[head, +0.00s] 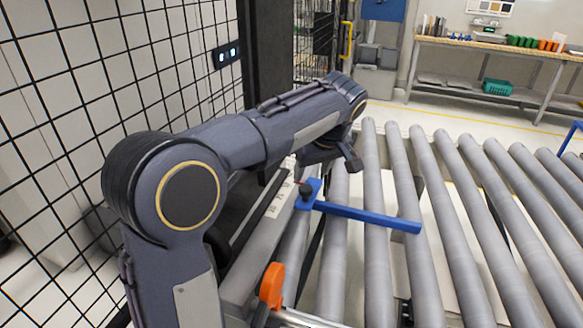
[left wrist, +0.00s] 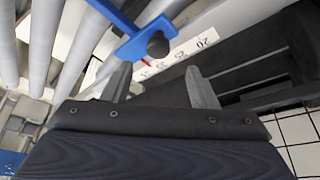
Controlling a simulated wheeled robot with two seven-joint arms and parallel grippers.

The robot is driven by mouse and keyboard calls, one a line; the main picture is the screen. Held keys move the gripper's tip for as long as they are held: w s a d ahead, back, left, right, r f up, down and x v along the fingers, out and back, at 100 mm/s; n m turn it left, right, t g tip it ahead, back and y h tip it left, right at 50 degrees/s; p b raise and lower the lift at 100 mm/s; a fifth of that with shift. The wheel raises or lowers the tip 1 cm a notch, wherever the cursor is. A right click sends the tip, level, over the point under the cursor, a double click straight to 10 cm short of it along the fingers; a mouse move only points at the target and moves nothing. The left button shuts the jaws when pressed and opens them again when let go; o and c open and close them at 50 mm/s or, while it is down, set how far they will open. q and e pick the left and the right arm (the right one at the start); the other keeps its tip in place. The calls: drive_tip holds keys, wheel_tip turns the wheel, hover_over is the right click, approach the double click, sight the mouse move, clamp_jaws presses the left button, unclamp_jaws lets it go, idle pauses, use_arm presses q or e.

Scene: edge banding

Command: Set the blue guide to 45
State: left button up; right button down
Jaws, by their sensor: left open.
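The blue guide (head: 365,215) is a flat bar that reaches from the rail on the left out over the rollers. A dark round knob (head: 306,190) sits at its rail end. The white scale strip (head: 279,198) lies along the rail. In the left wrist view, the guide (left wrist: 120,22), the knob (left wrist: 158,45) and the scale (left wrist: 192,44) show just beyond my left gripper (left wrist: 158,80). A 20 is readable; the red pointer's exact reading is unclear. My left gripper is open and empty, its fingers apart, with the knob ahead of the gap. My right gripper is not seen.
The roller conveyor (head: 465,230) fills the right side. A black mesh fence (head: 60,120) stands at the left. An orange part (head: 271,285) sits near the front of the rail. A workbench (head: 490,45) with bins stands at the back right.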

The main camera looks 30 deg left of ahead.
sight(306, 188)
use_arm(q)
drive_tip(key=x, duration=0.7)
drive_tip(key=shift+w, duration=0.15)
drive_tip(key=shift+c, duration=0.4)
